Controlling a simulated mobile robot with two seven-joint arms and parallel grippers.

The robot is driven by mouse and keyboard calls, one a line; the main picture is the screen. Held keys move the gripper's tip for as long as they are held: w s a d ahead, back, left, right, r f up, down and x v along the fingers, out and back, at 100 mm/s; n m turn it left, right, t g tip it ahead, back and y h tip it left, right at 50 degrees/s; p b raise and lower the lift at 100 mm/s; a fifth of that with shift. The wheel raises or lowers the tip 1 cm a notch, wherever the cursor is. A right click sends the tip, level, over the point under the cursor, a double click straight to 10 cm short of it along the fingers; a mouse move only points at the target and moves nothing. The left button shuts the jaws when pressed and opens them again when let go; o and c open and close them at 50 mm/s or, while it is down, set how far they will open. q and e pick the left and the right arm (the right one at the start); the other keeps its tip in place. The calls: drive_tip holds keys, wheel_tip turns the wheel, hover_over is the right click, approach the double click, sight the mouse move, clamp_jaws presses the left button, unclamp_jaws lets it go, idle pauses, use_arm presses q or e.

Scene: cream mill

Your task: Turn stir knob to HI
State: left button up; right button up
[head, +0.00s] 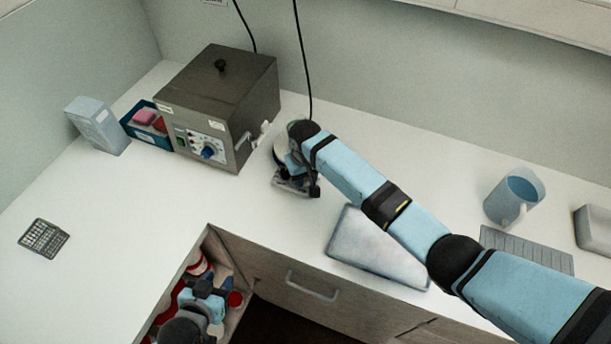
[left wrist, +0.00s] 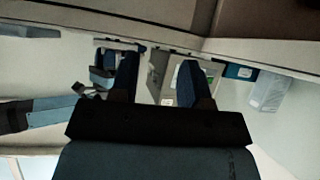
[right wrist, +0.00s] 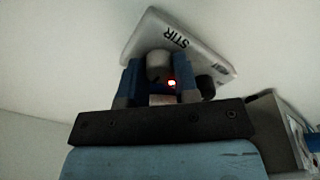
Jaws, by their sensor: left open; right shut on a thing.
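The stirrer (head: 297,188) sits on the white counter, mostly covered by my right gripper (head: 297,172) in the head view. In the right wrist view its pale sloping panel (right wrist: 205,42) carries the word STIR. My right gripper (right wrist: 158,75) is shut on a grey round stir knob (right wrist: 158,64) below that label. A red lamp (right wrist: 172,83) glows beside the knob, and a second, dark knob (right wrist: 205,87) stands to the right. The knob's pointer and any HI mark cannot be read. My left gripper (head: 206,289) is open and empty above the open drawer; its spread fingers show in the left wrist view (left wrist: 157,75).
A brown water bath (head: 215,88) with dials stands left of the stirrer, near a blue bin (head: 148,125). The open drawer (head: 238,305) holds red and white items.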

drive_tip(key=o, duration=0.9)
drive_tip(key=shift+r, duration=0.1)
wheel_tip(320, 180, up, 14)
drive_tip(key=shift+f+b, duration=0.1)
drive_tip(key=shift+b, duration=0.85)
